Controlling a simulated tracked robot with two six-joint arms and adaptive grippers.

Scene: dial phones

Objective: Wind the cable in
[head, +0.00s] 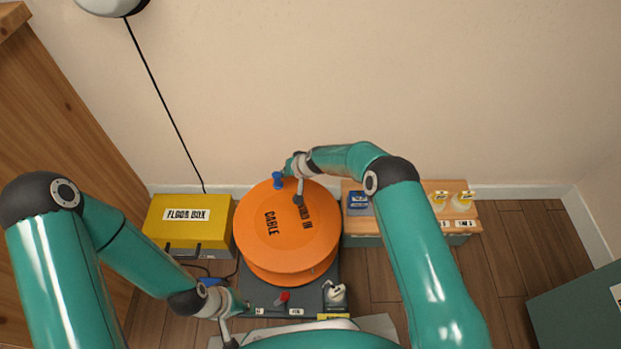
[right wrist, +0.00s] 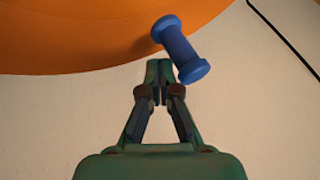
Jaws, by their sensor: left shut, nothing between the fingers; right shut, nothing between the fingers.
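The orange cable reel (head: 300,262), marked with "CABLE" and a partly covered word ending in "IN", stands at the lower middle of the head view. A blue knob (head: 278,181) sticks up near its far rim. My right gripper (head: 287,172) is shut and empty close to the knob. In the right wrist view the blue knob (right wrist: 180,50) lies just right of the shut fingertips (right wrist: 158,66); I cannot tell whether they touch. My left gripper (head: 246,307) is shut and empty at the front left of the reel's dark base (head: 252,291).
A red-topped control (head: 283,297) and a white-and-dark fitting (head: 335,292) sit on the base's front. A yellow floor box (head: 190,235) is left, with dark cable nearby. A wooden-topped unit (head: 400,190) with small items is right. A black cord (head: 160,100) runs down the wall.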

